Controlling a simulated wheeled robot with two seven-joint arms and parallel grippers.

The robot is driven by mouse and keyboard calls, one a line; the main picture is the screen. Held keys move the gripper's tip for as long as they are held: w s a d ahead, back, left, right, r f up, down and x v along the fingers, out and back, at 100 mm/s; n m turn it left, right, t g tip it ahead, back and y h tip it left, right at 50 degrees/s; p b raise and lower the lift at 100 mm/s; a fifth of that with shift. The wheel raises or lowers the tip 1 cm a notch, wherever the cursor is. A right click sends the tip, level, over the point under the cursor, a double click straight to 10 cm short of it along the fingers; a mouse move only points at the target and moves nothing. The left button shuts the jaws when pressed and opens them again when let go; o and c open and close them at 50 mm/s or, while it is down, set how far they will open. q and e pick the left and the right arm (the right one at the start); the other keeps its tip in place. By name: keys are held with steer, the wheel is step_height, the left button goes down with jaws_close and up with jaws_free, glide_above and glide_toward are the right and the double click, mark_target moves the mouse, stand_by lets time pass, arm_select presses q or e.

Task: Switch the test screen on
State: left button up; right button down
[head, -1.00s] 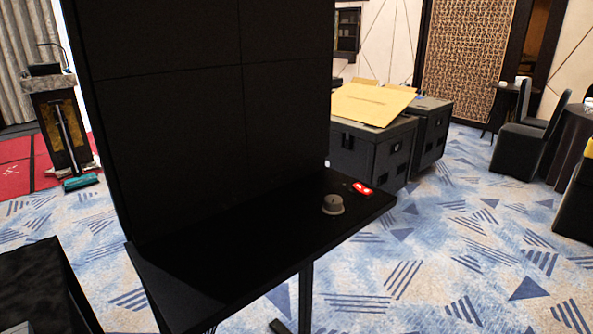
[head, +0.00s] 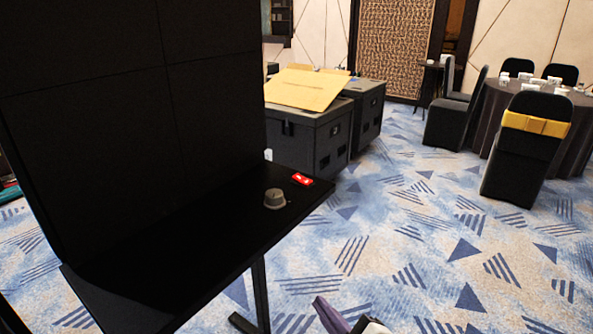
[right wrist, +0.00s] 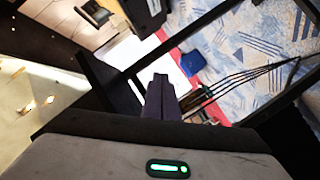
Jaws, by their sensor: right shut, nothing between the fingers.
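The test screen (head: 90,110) is a tall black panel wall with thin seams, at the left of the head view; its face is dark. A black shelf (head: 190,245) juts out below it. Near the shelf's right end are a grey round knob (head: 274,198) and a small red switch (head: 302,179) with white marks. My right gripper (head: 325,306) enters at the bottom edge of the head view, below and to the right of the shelf, apart from it. In the right wrist view its dark purple fingers (right wrist: 160,88) are together and empty. My left gripper is not in view.
Dark cases (head: 310,140) with a yellow board (head: 308,88) on top stand behind the shelf. A black shelf leg (head: 261,295) stands on the patterned carpet. Chairs (head: 527,145) and a round table (head: 575,125) are at the far right. The carpet between is clear.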

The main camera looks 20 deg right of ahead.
steer(key=w+a+r+n+y+p, duration=0.1)
steer(key=w+a+r+n+y, duration=0.25)
steer(key=r+n, duration=0.6)
steer(key=w+a+r+n+y+p, duration=0.15)
steer(key=w+r+n+y, duration=0.3)
steer(key=r+n, duration=0.5)
steer(key=w+a+r+n+y, duration=0.3)
steer(key=w+r+n, duration=0.2)
steer(key=r+n, duration=0.45)
steer(key=w+d+n+g+h, duration=0.2)
steer(key=w+d+n+h, duration=0.2)
steer(key=d, duration=0.2)
steer(key=w+d+n+g+h+p, duration=0.1)
steer(key=w+d+n+g+h, duration=0.1)
steer(key=w+d+n+h, duration=0.2)
steer(key=d+r, duration=0.1)
steer(key=d, duration=0.1)
steer(key=shift+w+d, duration=0.3)
steer(key=shift+f+n, duration=0.15)
steer(key=shift+n, duration=0.1)
